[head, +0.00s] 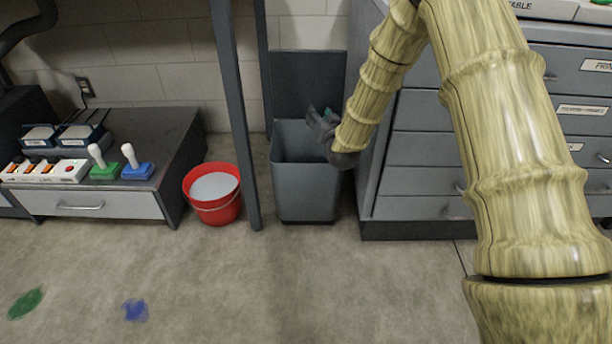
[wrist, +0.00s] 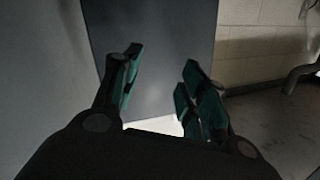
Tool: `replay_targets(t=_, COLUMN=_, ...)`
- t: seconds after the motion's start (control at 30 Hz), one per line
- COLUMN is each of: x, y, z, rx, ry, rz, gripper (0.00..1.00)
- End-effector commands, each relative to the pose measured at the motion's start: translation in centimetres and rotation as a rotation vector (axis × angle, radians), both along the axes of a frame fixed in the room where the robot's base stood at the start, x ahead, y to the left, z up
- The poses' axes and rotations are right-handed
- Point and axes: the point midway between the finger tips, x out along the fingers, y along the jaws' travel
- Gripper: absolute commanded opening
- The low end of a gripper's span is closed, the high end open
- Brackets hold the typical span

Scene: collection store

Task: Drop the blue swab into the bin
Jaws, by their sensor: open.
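The grey bin (head: 305,190) stands on the floor between a dark post and the drawer cabinet, with its lid (head: 305,90) raised at the back. My gripper (head: 322,118) is above the bin's opening, near its right side. In the wrist view my gripper (wrist: 162,65) is open, its green-padded fingers apart, with nothing visibly held between them. A bright white patch shows low between the fingers; I cannot tell what it is. I cannot make out a blue swab for certain. A flat blue patch (head: 135,310) lies on the floor at the lower left. The bin's inside is mostly hidden.
A red bucket (head: 214,196) stands left of the post (head: 238,120). A low bench (head: 150,180) holds blue and green bases with white knobs. The drawer cabinet (head: 420,165) is close on the right. A green patch (head: 25,303) lies on the open floor in front.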

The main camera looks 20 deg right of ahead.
Motion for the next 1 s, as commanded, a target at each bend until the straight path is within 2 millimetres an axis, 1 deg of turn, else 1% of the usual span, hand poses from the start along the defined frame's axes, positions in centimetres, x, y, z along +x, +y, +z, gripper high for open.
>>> replay_targets(t=0.1, x=-2.2, y=0.0, z=0.1, rx=0.000, ry=0.002, rz=0.001, gripper=0.42)
replay_targets(t=0.3, x=-5.9, y=0.2, z=0.5, rx=0.001, ry=0.002, rz=0.001, gripper=0.42)
replay_targets(t=0.5, x=-8.5, y=0.2, z=0.7, rx=0.002, ry=0.002, rz=0.000, gripper=0.42)
replay_targets(t=0.6, x=-9.2, y=0.2, z=0.7, rx=0.001, ry=0.002, rz=0.001, gripper=0.42)
replay_targets(t=0.7, x=-9.6, y=0.2, z=0.8, rx=0.001, ry=0.001, rz=0.000, gripper=0.42)
replay_targets(t=1.0, x=-9.6, y=0.2, z=0.8, rx=0.001, ry=0.001, rz=0.000, gripper=0.42)
